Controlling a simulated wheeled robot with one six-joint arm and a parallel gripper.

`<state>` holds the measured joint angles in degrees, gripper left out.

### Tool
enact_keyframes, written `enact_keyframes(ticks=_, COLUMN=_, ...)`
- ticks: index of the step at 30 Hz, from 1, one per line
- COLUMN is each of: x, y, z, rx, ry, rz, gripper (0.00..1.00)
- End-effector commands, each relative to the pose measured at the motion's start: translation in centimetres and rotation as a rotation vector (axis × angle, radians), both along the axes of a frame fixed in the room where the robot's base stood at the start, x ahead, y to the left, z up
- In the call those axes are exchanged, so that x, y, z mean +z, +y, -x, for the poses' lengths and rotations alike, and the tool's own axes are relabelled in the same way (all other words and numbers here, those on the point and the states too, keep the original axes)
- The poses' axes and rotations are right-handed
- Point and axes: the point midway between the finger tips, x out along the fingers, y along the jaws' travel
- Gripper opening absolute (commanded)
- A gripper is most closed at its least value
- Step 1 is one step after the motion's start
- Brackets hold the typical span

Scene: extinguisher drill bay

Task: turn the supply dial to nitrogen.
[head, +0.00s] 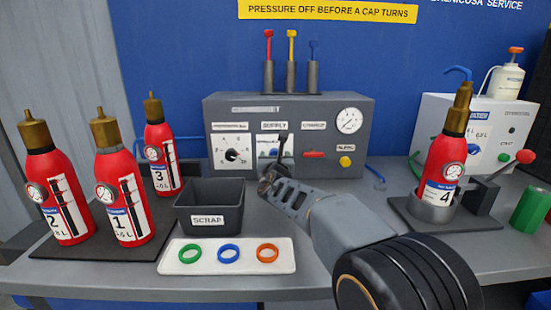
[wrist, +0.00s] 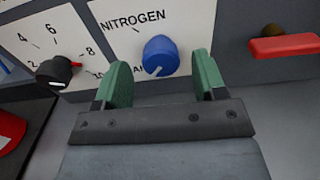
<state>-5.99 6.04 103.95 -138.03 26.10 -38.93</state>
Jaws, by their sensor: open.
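The blue supply dial (wrist: 160,55) sits on a white plate under the word NITROGEN (wrist: 132,20). Its white mark points down and slightly left, toward a lower label that is mostly hidden; only a first letter like A shows. My gripper (wrist: 162,78) is open, its green fingers to the left and right of the dial with gaps on both sides. I cannot tell whether the tips reach past the dial's face. In the head view, my gripper (head: 275,165) is in front of the SUPPLY plate (head: 274,126) and hides part of it and the dial.
The grey control box (head: 360,145) also carries a black-knobbed dial (head: 232,155) to the left and a red lever (head: 313,154) to the right. A scrap bin (head: 209,222) and a white tray with rings (head: 190,268) stand in front, left of my arm.

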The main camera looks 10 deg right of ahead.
Motion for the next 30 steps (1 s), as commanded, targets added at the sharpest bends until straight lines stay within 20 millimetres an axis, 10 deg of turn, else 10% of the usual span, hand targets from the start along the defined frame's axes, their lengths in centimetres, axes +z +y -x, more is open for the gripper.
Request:
enact_keyframes(ticks=15, x=-0.01, y=-0.29, z=-1.20, rx=0.000, ry=0.000, rz=0.000, gripper=0.64)
enact_keyframes(ticks=30, x=-0.01, y=-0.26, z=-1.17, rx=0.000, ry=0.000, rz=0.000, gripper=0.17)
